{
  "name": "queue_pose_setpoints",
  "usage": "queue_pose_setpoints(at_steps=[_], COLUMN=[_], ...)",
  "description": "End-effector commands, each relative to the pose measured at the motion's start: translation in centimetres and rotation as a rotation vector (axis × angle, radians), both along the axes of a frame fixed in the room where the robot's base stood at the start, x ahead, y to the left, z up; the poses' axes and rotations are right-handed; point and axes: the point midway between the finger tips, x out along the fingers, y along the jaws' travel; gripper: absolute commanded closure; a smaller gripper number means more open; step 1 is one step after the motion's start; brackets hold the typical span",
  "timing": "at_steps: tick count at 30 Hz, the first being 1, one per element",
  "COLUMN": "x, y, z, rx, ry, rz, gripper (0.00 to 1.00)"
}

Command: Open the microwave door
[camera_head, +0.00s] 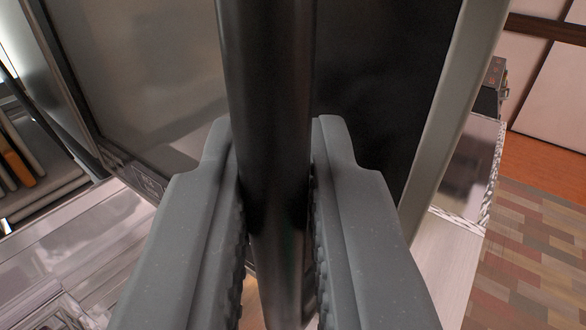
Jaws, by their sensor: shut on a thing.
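My gripper (278,195) fills the lower middle of the view, with one grey finger on each side of a dark upright bar. The bar is the microwave door handle (268,75), and the fingers are shut on it. The microwave door (385,80) is the dark panel behind the handle, with a pale metal edge on its right. To the left, a grey panel in a dark frame (140,70) shows behind the handle; I cannot tell whether it is part of the door or the microwave body. The handle's lower end is partly hidden between the fingers.
A shiny metal surface (75,240) lies at lower left, with a rack of upright items (25,165) above it. At right are a pale counter edge (448,265), a patterned tile floor (530,265) and light cabinet panels (555,90). The floor at right looks clear.

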Motion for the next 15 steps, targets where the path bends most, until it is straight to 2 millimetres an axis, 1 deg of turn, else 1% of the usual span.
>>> queue_pose_setpoints(at_steps=[1,6,7,8,9,15], x=[-0.20,-0.31,-0.32,-0.31,-0.31,-0.28], y=[0.31,0.45,0.47,0.47,0.45,0.37], z=[0.28,0.31,0.32,0.30,0.28,0.17], rx=[0.000,0.000,0.000,0.000,0.000,0.000], ry=[-0.006,-0.007,-0.007,-0.007,-0.006,-0.003], rz=[0.010,0.013,0.013,0.013,0.013,0.010], gripper=[1.00,1.00,0.78,0.70,0.68,0.68])
